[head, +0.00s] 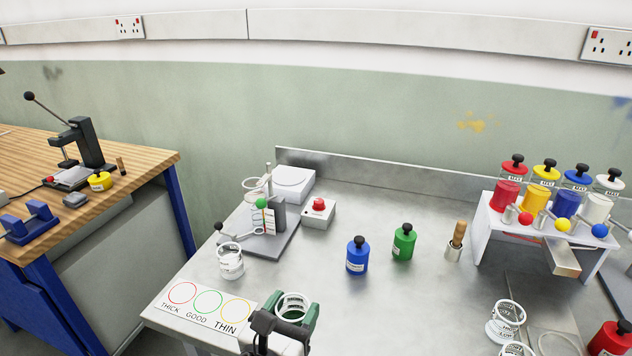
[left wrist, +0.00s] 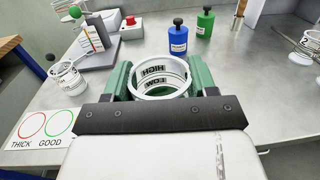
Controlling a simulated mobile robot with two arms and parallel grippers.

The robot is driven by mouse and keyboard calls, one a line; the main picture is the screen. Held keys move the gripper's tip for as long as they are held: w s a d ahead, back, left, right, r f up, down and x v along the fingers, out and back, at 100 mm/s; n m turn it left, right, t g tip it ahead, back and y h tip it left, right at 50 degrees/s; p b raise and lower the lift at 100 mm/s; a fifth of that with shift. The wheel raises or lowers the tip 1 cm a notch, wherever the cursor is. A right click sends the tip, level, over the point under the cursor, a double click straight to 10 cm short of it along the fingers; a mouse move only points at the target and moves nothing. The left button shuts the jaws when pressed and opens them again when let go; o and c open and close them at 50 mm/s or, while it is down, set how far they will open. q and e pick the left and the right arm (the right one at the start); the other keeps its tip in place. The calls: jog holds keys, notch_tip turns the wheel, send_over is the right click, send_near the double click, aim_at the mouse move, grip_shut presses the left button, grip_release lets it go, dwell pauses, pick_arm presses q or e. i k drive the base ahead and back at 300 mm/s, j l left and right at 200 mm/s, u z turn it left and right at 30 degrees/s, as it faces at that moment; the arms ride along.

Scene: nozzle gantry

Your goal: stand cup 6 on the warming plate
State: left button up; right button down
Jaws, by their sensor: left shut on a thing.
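A clear cup (head: 293,299) with a white rim and marks is between the green fingers of my left gripper (head: 291,314), which is shut on it. In the left wrist view the cup (left wrist: 160,72) appears upright and shows HIGH and LOW lines; its number is not readable, so I cannot tell if it is cup 6. The gripper holds it near the front of the steel bench. A white box with a round top, likely the warming plate (head: 293,181), stands at the back left, with nothing on it. My right gripper is not in view.
A stand (head: 270,241) with a green knob and a red-button box (head: 318,212) are near the white box. Another cup (head: 231,263) is at left. Blue (head: 357,257) and green (head: 404,243) bottles stand mid-bench. A THICK/GOOD/THIN card (head: 205,307) lies in front.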

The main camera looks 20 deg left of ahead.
aim_at(290, 175)
jog(key=j+z, duration=0.4)
jog(key=k+j+z, duration=0.15)
jog(key=j+z, duration=0.25)
jog(key=k+j+z, duration=0.15)
jog(key=j+z, duration=0.25)
jog(key=k+j+z, duration=0.1)
jog(key=k+j, duration=0.35)
jog(key=j, duration=0.2)
jog(key=k+j+z, duration=0.1)
jog(key=k+j, duration=0.35)
jog(key=j, duration=0.15)
jog(key=k+j, duration=0.45)
jog(key=j, duration=0.15)
jog(key=z, duration=0.05)
